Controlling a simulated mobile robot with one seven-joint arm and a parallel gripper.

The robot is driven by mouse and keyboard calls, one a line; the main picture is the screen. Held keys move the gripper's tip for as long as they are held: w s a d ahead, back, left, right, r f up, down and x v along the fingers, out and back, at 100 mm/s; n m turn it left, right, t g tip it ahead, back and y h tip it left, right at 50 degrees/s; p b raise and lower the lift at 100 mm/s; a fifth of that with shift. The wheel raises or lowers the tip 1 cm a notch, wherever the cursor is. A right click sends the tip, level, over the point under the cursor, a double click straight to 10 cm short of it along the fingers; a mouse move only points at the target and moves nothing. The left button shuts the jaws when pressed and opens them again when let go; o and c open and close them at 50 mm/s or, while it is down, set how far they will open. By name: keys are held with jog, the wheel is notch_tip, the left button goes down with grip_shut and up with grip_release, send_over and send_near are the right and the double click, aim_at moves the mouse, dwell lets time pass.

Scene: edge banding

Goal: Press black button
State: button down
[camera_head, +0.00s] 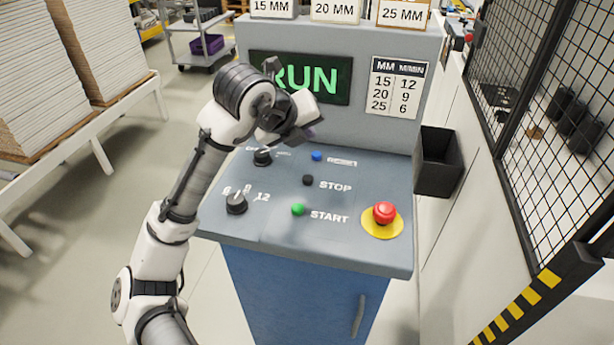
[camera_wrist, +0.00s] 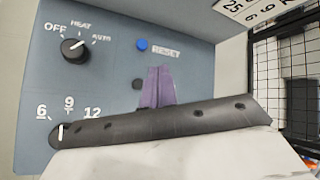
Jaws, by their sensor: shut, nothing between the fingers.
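The black button (camera_head: 308,180) sits on the sloped grey control panel (camera_head: 345,240), left of the word STOP, between the blue and green buttons. In the wrist view the black button (camera_wrist: 138,84) shows just left of my purple fingertips, partly hidden. My gripper (camera_head: 312,133) is shut and empty, above the upper part of the panel in the head view. Its purple fingers (camera_wrist: 158,72) are together in the wrist view. From these frames I cannot tell how far the fingertips are above the panel; no contact with the button is visible.
A blue RESET button (camera_head: 317,156), a green START button (camera_head: 298,210) and a red emergency button (camera_head: 385,212) share the panel. Two black knobs (camera_head: 236,204) (camera_head: 263,157) are on its left. The screen (camera_head: 330,80) reads RUN. A black bin (camera_head: 437,162) hangs at right.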

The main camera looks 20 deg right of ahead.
aim_at(305, 182)
notch_tip(305, 182, down, 9)
jog(key=b, duration=0.6)
jog(key=shift+r+b, duration=0.1)
jog(key=shift+b, duration=0.25)
dwell(1.6)
jog(key=shift+f+b, duration=0.4)
jog(key=shift+b, duration=0.05)
jog(key=shift+f+b, duration=0.45)
jog(key=shift+f, duration=0.05)
dwell(0.5)
jog(key=shift+r, duration=0.15)
jog(key=shift+r+p, duration=0.6)
jog(key=shift+r, duration=0.15)
